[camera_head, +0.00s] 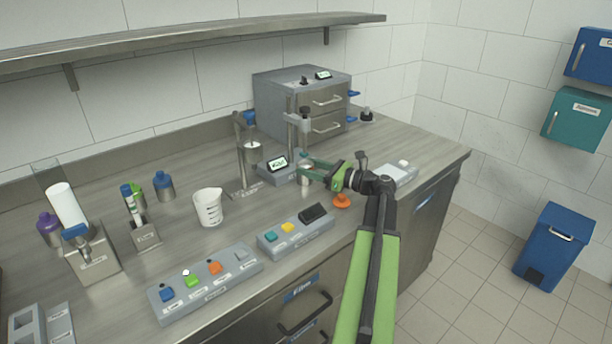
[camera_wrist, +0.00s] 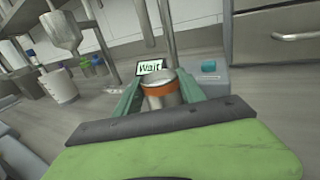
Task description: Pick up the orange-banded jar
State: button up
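The orange-banded jar (camera_wrist: 162,92) is an open-topped metal cylinder with an orange band near its rim. It stands upright between the two green fingers of my gripper (camera_wrist: 160,82) in the wrist view. The fingers lie along its left and right sides, very near or touching; I cannot tell which. In the head view the jar (camera_head: 305,174) is partly hidden by my gripper (camera_head: 308,168), beside the small station with a lit screen (camera_head: 277,163). The screen reads "Wait" in the wrist view.
An orange knob-like piece (camera_head: 342,202) sits below my gripper near the bench's front edge. A funnel stand (camera_head: 249,153) and white beaker (camera_head: 208,207) are to the left. A grey drawer cabinet (camera_head: 285,91) stands behind. Button boxes (camera_head: 296,234) line the front.

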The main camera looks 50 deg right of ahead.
grip_shut()
dwell(0.3)
notch_tip(320, 180, up, 4)
jog(key=p, duration=0.3)
jog(key=shift+f+p, duration=0.15)
jog(key=shift+p, duration=0.2)
jog(key=v, duration=1.7)
jog(key=shift+d, duration=0.1)
jog(key=shift+s+d, duration=0.1)
jog(key=shift+s, duration=0.45)
